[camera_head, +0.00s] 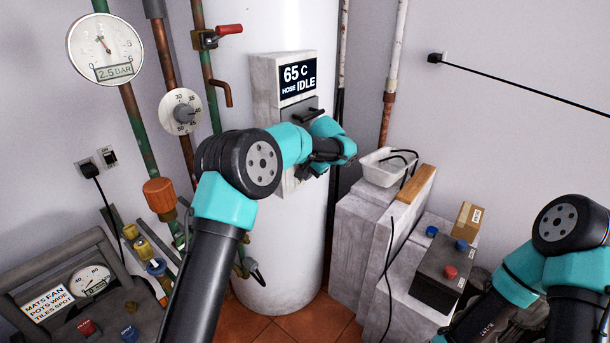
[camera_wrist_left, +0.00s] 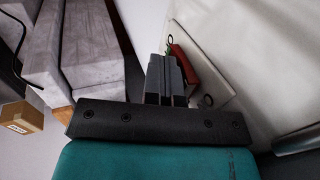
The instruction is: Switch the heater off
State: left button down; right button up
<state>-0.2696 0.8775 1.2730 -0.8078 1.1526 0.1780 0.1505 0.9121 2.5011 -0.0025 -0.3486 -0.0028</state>
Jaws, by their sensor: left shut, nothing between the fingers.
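The heater is a tall white cylinder (camera_head: 284,235) with a grey control box (camera_head: 266,85) on its front. The box's display (camera_head: 298,80) reads "65 C HOSE IDLE". A dark panel with a black handle-like part (camera_head: 309,114) is under the display. My left gripper (camera_head: 307,170) is in front of the lower part of the box and, with its wrist, hides much of it. In the left wrist view its fingers (camera_wrist_left: 166,72) are together and empty. A red part (camera_wrist_left: 187,68) shows just beyond them; I cannot tell whether they touch. My right arm shows at lower right, its gripper out of frame.
Left of the heater are pipes, a red-handled valve (camera_head: 229,29), a pressure gauge (camera_head: 104,48) and a dial (camera_head: 180,110). To the right, grey blocks (camera_head: 355,225) carry a white tray (camera_head: 376,172). A battery-like box (camera_head: 440,275) and a small carton (camera_head: 467,220) are farther right.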

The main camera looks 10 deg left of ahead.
pick_arm(q)
jog(key=shift+r, duration=0.85)
jog(key=s+d+f+v, duration=0.1)
jog(key=d+v, duration=0.1)
jog(key=v, duration=1)
jog(key=shift+s+d+f, duration=0.1)
